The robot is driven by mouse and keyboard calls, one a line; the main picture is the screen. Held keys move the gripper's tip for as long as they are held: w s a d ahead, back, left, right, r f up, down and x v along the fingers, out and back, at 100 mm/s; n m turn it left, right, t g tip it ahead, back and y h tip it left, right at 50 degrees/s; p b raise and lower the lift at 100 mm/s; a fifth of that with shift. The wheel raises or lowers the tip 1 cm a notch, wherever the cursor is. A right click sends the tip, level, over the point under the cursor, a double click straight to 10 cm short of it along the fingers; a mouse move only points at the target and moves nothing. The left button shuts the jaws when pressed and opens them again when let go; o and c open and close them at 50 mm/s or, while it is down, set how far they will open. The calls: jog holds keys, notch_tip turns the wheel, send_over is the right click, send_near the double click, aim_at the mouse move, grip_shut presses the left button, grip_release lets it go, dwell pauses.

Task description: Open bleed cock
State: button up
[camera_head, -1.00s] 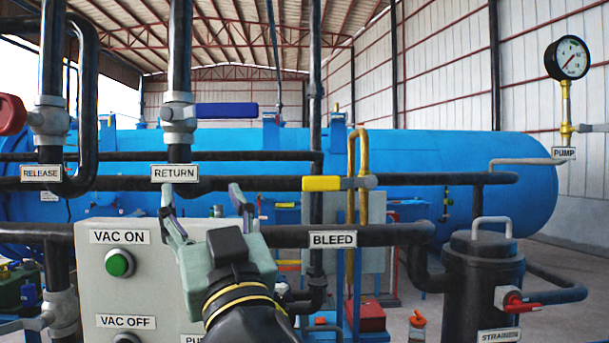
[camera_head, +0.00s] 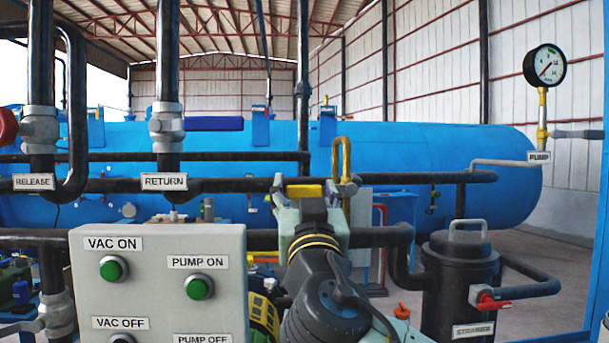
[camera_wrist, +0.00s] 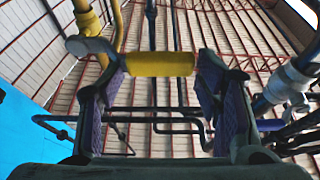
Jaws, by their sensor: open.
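The bleed cock's yellow handle (camera_head: 305,191) lies level, with its grey valve body (camera_head: 346,188) at its right end and a brass pipe behind. My gripper (camera_head: 304,188) is in front of the handle and hides part of it and the BLEED label. In the wrist view the yellow handle (camera_wrist: 160,64) lies crosswise near the tips of my open gripper (camera_wrist: 158,75), spanning most of the space between the fingers. I cannot tell whether the fingers touch it. The grey valve body (camera_wrist: 90,47) shows beside the left finger.
A grey control box (camera_head: 158,290) with green buttons stands left of my arm. A black strainer (camera_head: 458,285) with a red-handled valve (camera_head: 492,303) stands to the right. The RETURN valve's blue handle (camera_head: 213,123) is above left. A blue vessel (camera_head: 440,150) fills the back.

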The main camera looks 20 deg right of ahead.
jog(key=shift+x, duration=1.05)
grip_shut()
